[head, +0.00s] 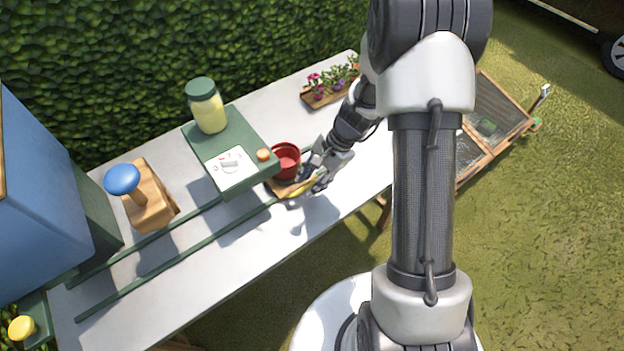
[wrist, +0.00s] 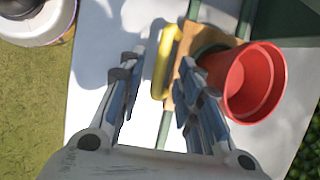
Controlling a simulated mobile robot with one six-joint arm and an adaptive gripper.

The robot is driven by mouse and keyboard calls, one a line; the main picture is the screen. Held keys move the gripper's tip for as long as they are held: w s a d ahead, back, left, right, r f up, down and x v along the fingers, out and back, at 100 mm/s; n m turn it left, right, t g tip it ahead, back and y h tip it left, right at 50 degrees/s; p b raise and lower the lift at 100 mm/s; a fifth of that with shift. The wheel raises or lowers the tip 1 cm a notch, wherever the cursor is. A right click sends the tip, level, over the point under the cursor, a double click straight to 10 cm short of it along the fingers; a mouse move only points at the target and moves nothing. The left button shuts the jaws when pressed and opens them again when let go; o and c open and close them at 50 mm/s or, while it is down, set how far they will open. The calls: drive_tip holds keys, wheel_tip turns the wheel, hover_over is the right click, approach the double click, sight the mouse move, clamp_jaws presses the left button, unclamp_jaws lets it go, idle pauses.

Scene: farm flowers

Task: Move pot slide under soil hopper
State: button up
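The pot slide is a wooden carriage (head: 281,188) with a yellow handle (head: 304,186), sitting on green rails on the white table. A red pot (head: 285,158) stands upright on it, by the green platform's right edge. My gripper (head: 317,178) is at the handle end of the slide. In the wrist view, my gripper's fingers (wrist: 160,57) are apart, with the yellow handle (wrist: 166,62) seen between them, closer to the right finger. The red pot (wrist: 250,82) is right of the fingers. A large blue box (head: 35,200), likely the soil hopper, stands at the rails' far left end.
A green platform (head: 217,145) with a yellow jar (head: 206,107) stands over the rails. A wooden block (head: 147,205) with a blue knob (head: 122,179) stands farther left by the rails. A flower tray (head: 325,93) lies at the back. The table front is clear.

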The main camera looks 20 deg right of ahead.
clamp_jaws()
idle(0.6)
